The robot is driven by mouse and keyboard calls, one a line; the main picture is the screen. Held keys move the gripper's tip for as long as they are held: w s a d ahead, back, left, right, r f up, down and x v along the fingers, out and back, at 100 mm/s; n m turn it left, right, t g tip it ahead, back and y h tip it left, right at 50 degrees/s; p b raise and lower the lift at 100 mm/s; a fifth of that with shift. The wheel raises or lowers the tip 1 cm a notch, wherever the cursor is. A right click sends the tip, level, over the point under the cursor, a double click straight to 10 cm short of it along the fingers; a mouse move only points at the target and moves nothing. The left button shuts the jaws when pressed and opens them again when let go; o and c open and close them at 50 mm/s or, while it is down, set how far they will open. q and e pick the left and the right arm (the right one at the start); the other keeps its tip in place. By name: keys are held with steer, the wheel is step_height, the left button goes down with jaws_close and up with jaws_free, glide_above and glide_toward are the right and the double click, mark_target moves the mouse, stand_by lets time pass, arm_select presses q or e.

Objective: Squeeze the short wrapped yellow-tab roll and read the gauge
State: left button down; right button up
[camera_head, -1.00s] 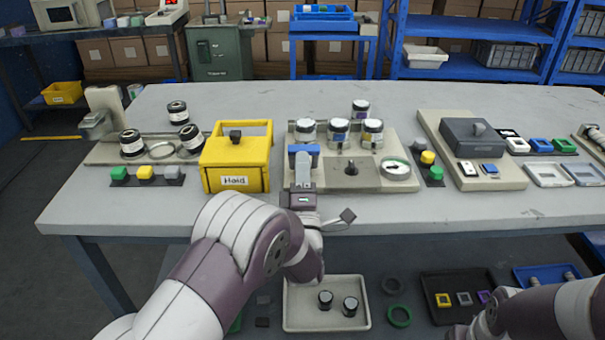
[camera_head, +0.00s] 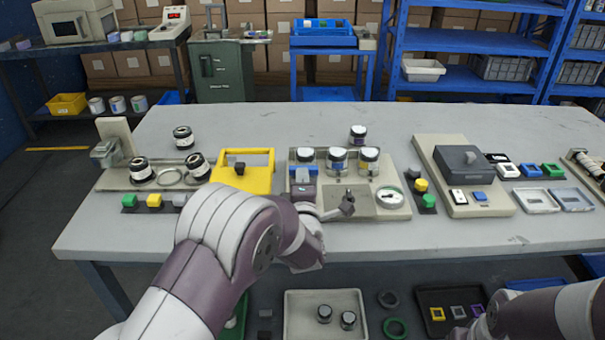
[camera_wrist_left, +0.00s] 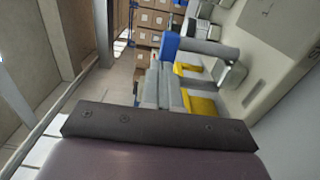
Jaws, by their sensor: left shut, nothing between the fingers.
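A beige panel (camera_head: 365,208) on the bench carries a round white dial gauge (camera_head: 390,197) and a blue part (camera_head: 303,173) at its left. Rolls with white tops (camera_head: 337,160) stand along its back; another roll (camera_head: 357,135) stands behind it. My left gripper (camera_head: 303,183) is shut and empty at the panel's front left, close to the blue part. In the left wrist view its grey fingers (camera_wrist_left: 165,88) lie together just beside the blue part (camera_wrist_left: 170,46) with a grey bar. The gauge reading is too small to read. My right gripper is not in view.
A yellow box (camera_head: 243,173) stands just left of the panel. Black-and-white rolls (camera_head: 141,170) are at a fixture farther left. Coloured buttons (camera_head: 421,186) and a grey press (camera_head: 463,160) are to the right.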

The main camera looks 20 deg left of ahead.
mark_target(302, 166)
arm_select(q)
steer(key=w+g+p, duration=0.2)
steer(key=w+a+g+h+p, duration=0.1)
steer(key=shift+w+r, duration=0.3)
steer(key=shift+r, duration=0.1)
steer(key=shift+w+r, duration=0.1)
steer(key=shift+r, duration=0.1)
stand_by(0.3)
